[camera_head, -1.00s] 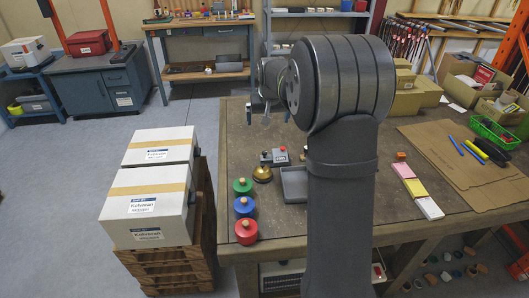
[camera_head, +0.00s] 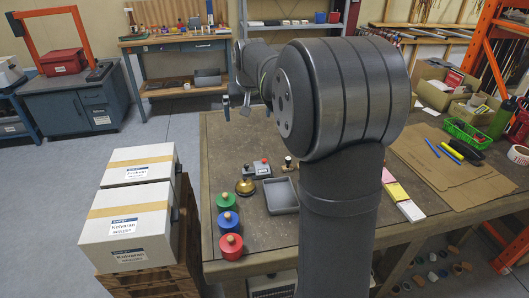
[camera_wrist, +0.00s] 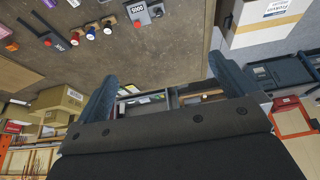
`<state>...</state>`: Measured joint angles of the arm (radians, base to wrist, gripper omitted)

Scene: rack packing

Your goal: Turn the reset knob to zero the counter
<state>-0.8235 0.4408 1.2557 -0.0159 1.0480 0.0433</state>
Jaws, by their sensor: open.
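A small grey box (camera_head: 257,170) with a red top part stands on the workbench, behind the brass dome (camera_head: 245,187). Its face is too small to read in the head view. A dark knob-like part (camera_head: 288,162) on a brown base stands just right of it. In the wrist view a grey counter box (camera_wrist: 138,13) with white digits is cut by the top edge. Which part is its reset knob I cannot tell. My gripper (camera_head: 236,106) is open and empty, above the bench's far left, beyond these things and apart from them. Both its fingers show in the wrist view (camera_wrist: 162,70).
Green (camera_head: 226,201), blue (camera_head: 228,221) and red (camera_head: 231,245) knobbed pieces line the bench's left edge. A grey tray (camera_head: 281,196) lies right of the dome. White boxes (camera_head: 126,222) stand left of the bench. An orange frame (camera_head: 488,70) stands at right.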

